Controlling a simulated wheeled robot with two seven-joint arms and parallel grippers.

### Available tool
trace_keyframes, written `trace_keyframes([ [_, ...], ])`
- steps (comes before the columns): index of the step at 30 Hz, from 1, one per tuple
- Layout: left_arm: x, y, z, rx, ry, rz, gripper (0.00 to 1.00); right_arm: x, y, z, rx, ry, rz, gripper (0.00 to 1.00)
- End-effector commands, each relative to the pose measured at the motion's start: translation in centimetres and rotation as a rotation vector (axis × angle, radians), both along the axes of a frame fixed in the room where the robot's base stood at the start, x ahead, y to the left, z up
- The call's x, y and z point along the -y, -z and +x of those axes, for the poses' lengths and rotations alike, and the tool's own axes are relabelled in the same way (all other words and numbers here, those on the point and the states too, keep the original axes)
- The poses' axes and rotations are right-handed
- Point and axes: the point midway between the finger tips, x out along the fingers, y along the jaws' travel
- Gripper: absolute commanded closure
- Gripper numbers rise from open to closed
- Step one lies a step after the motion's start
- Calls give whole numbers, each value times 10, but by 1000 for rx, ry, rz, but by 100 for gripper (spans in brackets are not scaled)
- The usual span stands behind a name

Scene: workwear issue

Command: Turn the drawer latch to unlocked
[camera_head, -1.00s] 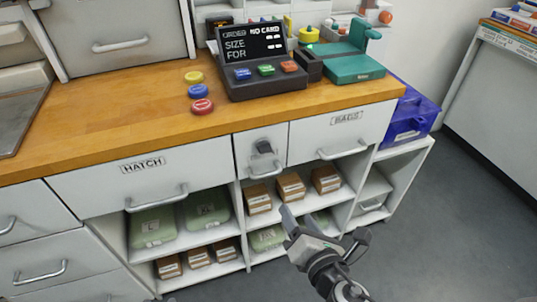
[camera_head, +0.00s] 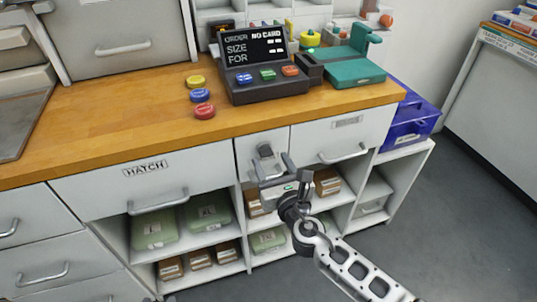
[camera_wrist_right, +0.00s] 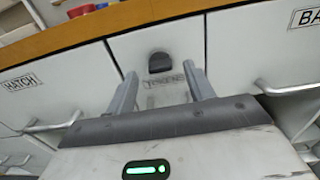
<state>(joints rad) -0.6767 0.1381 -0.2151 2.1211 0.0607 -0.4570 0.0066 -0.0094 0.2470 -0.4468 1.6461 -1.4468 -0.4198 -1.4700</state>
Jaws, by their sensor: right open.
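The drawer latch is a dark knob (camera_head: 265,150) on the narrow middle drawer (camera_head: 247,158), between the HATCH drawer (camera_head: 90,189) and the BAGS drawer (camera_head: 370,131). In the right wrist view the knob (camera_wrist_right: 160,62) is just beyond the fingertips, with a worn label below it. My right gripper (camera_head: 271,163) is open and empty. Its two fingers (camera_wrist_right: 160,78) point at the drawer front, either side of the knob's line and slightly below it. I cannot tell whether they touch the front. The left gripper is not in view.
Shelves below hold brown boxes (camera_head: 200,256) and green packs (camera_head: 154,229). Bar handles (camera_head: 157,201) stick out from the drawers. On the wooden counter (camera_head: 115,118) stand a dark order console (camera_head: 268,92), coloured discs (camera_head: 201,96) and a teal device (camera_head: 353,72).

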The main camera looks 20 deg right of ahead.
Motion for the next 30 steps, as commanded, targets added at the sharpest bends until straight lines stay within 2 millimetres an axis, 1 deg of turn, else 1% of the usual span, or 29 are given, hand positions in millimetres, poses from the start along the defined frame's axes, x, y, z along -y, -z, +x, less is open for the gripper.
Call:
trace_keyframes([
  [1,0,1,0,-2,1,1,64,0,-1,9,2,1,1,47],
  [6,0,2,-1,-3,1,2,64,-1,0,26,1,0,1,47],
  [10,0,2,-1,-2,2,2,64,-1,1,31,-1,0,2,47],
  [17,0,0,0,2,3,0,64,-1,0,31,-1,0,2,47],
  [18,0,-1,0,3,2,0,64,-1,0,31,-1,0,2,53],
  [20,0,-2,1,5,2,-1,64,-1,0,31,-1,0,2,70],
  [21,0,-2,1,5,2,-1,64,-1,0,31,-1,0,2,81],
  [22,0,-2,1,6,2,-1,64,-1,0,31,-1,0,2,89],
  [23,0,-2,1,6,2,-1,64,-1,0,31,-1,0,2,92],
  [30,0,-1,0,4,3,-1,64,-1,1,31,-1,0,13,92],
])
